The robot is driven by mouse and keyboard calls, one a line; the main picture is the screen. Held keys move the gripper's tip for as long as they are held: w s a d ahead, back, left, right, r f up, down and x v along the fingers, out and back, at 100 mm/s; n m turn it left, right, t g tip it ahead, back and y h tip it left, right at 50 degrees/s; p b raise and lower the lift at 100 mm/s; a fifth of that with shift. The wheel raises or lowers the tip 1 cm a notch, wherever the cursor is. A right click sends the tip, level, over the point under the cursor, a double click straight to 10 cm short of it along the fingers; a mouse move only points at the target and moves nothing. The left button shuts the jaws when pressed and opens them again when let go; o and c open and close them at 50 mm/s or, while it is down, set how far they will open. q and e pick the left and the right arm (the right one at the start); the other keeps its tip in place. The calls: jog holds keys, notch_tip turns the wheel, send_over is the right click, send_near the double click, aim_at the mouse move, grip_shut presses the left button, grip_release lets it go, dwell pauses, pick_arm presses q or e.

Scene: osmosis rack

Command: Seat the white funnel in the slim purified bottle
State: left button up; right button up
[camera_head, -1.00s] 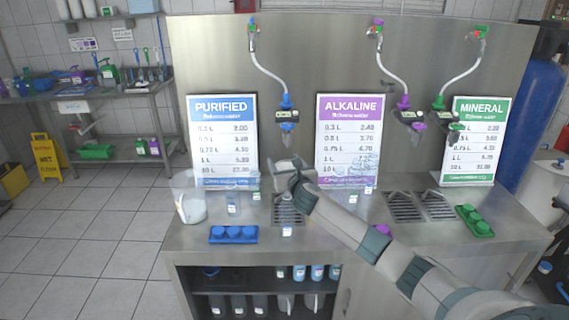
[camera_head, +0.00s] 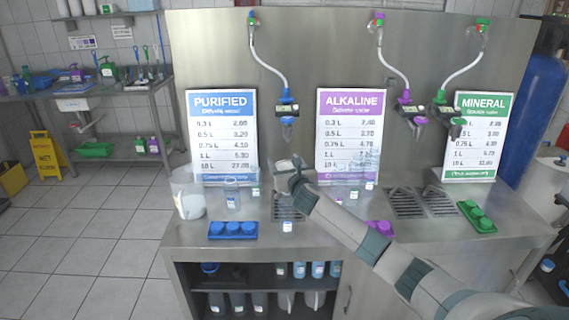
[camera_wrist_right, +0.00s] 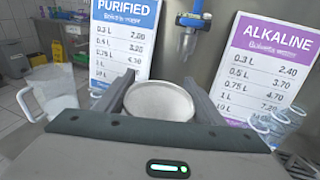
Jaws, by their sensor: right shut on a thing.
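My right gripper (camera_head: 274,163) is above the counter, in front of the wall between the PURIFIED and ALKALINE boards. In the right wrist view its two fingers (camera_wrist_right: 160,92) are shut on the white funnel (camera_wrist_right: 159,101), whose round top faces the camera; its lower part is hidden. In the head view the funnel is hard to make out at the gripper's tip. A slim clear bottle (camera_head: 232,196) with a blue and white label stands upright on the counter, left of and apart from the gripper. My left gripper is not in view.
A clear pitcher (camera_head: 188,196) stands left of the bottle; it also shows in the wrist view (camera_wrist_right: 52,92). A blue tray of caps (camera_head: 233,230) lies in front. A small labelled container (camera_head: 287,226) stands by the drain grate. The blue-fitted tap (camera_head: 287,109) hangs above.

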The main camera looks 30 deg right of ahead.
jog(key=shift+f, duration=0.15)
jog(key=shift+f, duration=0.35)
dwell(0.7)
jog(key=shift+f, duration=0.15)
dwell(0.3)
jog(key=shift+f+b, duration=0.45)
jog(key=shift+f, duration=0.45)
jog(key=shift+f, duration=0.5)
dwell(0.5)
jog(key=o, duration=1.3)
